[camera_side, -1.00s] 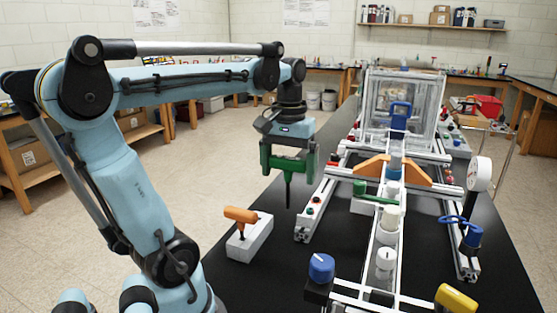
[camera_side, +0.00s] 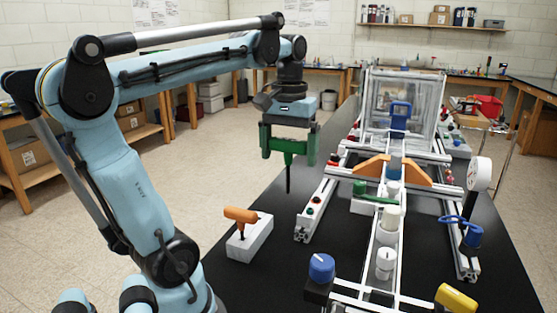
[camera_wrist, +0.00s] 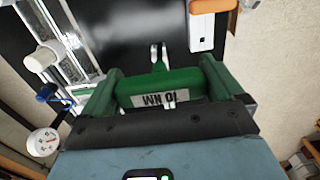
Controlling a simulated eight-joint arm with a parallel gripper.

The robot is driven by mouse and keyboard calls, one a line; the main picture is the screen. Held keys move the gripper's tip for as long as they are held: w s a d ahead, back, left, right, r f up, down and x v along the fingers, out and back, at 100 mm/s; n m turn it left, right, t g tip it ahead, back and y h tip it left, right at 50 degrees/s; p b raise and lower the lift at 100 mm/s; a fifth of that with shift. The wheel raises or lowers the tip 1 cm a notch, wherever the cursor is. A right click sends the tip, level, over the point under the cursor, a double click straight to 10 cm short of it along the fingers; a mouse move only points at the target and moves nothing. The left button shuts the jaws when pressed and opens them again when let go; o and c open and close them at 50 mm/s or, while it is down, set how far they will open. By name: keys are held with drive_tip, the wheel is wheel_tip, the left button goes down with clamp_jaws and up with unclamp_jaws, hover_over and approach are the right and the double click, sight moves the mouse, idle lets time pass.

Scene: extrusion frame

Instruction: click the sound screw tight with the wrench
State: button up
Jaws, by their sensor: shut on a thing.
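My gripper (camera_side: 289,144) is shut on a green-handled wrench (camera_wrist: 160,87) with a white "10" label. The wrench's dark shaft (camera_side: 288,178) points straight down in the side view, above the black table and left of the near rail end. In the wrist view the green handle lies between the two green fingers, with a forked metal end beyond it. I cannot tell which head is the sound screw.
An orange-handled tool (camera_side: 240,215) stands in a white block (camera_side: 250,238) on the black table (camera_side: 290,270), below left of the wrench. Bare table lies between block and rail.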

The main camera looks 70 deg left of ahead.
drive_tip(key=shift+w, duration=0.1)
drive_tip(key=w+a+f+n, duration=0.6)
drive_tip(key=w+a+n, duration=0.2)
drive_tip(key=w+n, duration=0.1)
drive_tip(key=shift+w, duration=0.6)
drive_tip(key=shift+f, duration=2.85)
drive_tip(key=shift+f, duration=0.6)
drive_tip(key=shift+m, duration=0.8)
